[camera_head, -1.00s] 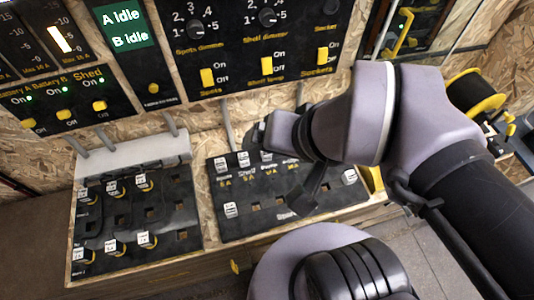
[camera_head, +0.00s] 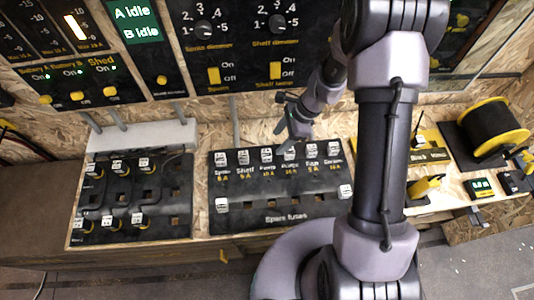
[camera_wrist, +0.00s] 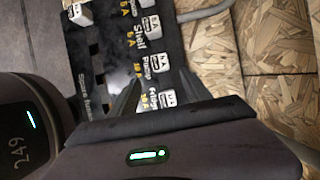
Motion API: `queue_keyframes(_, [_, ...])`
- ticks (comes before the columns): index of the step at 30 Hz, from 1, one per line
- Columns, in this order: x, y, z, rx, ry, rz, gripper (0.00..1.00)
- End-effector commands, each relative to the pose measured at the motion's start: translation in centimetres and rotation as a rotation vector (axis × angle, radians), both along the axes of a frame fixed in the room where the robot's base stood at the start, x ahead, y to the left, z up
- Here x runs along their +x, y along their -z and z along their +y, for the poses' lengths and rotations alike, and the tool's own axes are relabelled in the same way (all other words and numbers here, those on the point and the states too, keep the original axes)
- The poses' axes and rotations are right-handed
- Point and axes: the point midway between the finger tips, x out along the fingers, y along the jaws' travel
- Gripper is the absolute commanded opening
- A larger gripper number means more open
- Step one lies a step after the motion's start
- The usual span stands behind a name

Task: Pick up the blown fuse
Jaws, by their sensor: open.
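The fuse panel (camera_head: 285,190) lies on the bench with a row of white-topped fuses along its back edge, labelled by circuit. The shelf fuse (camera_head: 242,158) and pump fuse (camera_head: 266,155) show there. In the wrist view the shelf fuse (camera_wrist: 150,26), pump fuse (camera_wrist: 158,60) and fridge fuse (camera_wrist: 165,98) stand seated in line. I cannot tell which fuse is blown. My gripper (camera_head: 282,138) is open above the middle of this row. In the wrist view its fingers (camera_wrist: 160,76) spread around the pump and fridge fuses, with no visible grip.
Spare fuses (camera_head: 222,205) (camera_head: 346,191) sit at the panel's front corners. A second panel (camera_head: 180,218) with black and yellow plugs is at left. A switch panel (camera_head: 240,50) rises behind. A cable reel (camera_head: 492,130) stands at right.

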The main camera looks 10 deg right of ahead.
Motion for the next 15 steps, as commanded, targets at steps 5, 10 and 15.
queue_keyframes(5, [0.0, 3.7, 1.6, 0.001, -0.001, 0.001, 0.56])
queue_keyframes(10, [0.0, 4.9, 2.4, 0.0, -0.003, -0.001, 0.56])
queue_keyframes(15, [0.1, 7.9, 4.1, 0.0, -0.004, -0.001, 0.56])
